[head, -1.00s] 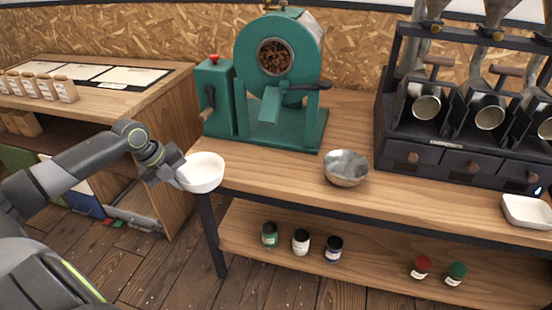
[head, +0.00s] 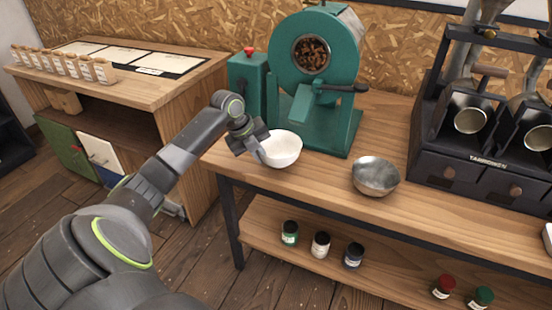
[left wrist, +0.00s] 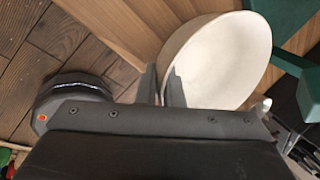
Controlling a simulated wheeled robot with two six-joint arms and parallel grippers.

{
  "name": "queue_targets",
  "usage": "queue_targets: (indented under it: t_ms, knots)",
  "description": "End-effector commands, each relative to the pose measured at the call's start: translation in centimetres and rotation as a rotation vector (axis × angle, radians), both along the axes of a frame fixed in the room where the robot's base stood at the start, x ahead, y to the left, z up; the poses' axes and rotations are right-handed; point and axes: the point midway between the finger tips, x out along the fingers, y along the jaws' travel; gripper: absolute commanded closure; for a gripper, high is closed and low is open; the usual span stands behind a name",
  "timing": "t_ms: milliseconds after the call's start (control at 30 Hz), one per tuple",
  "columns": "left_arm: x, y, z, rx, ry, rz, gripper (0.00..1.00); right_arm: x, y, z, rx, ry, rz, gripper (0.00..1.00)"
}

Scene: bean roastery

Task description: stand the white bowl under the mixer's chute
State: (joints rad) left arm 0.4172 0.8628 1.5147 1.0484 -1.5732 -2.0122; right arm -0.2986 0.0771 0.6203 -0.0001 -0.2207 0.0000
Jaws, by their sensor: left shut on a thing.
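The white bowl (head: 281,149) is at the front left of the wooden workbench, in front of the green mixer (head: 312,75). My left gripper (head: 258,150) is shut on its left rim. In the left wrist view the white bowl (left wrist: 218,62) fills the upper middle, with its rim between the fingers of the left gripper (left wrist: 163,85). The mixer's green chute (head: 303,101) slopes down just behind and to the right of the bowl. I cannot tell whether the bowl touches the bench top. My right gripper is not in view.
A metal bowl (head: 376,176) stands on the bench right of the white bowl. A dark machine with drawers (head: 480,140) stands further right. Several jars (head: 320,244) are on the lower shelf. A side counter (head: 120,85) with small bags is at the left.

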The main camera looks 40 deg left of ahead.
Motion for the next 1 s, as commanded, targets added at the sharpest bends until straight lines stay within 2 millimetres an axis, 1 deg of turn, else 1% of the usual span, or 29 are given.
queue_targets:
  t_ms: [33, 100, 200, 300, 433, 633, 967, 1000]
  knots:
    - [1.2, -0.8, 0.2, -0.007, -0.004, -0.002, 1.0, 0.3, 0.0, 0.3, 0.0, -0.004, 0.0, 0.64]
    - [2.4, -1.6, 0.2, -0.006, -0.002, -0.002, 1.0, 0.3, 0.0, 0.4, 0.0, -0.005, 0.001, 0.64]
    - [3.7, -2.2, 0.2, -0.002, -0.002, 0.0, 1.0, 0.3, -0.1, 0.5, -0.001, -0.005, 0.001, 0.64]
    - [4.2, -2.5, 0.1, 0.0, 0.0, -0.001, 1.0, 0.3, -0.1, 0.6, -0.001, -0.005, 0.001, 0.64]
    - [4.3, -2.6, -0.7, -0.001, 0.002, 0.001, 1.0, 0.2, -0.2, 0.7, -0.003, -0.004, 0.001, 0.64]
    - [4.3, -2.6, -3.3, 0.0, 0.002, 0.001, 1.0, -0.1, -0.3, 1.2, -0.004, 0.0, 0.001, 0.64]
    - [4.3, -2.5, -3.7, 0.001, -0.001, -0.001, 1.0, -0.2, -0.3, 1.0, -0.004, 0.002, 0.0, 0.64]
    - [4.3, -2.5, -3.8, 0.001, 0.0, 0.0, 0.92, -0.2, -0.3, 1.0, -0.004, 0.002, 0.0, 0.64]
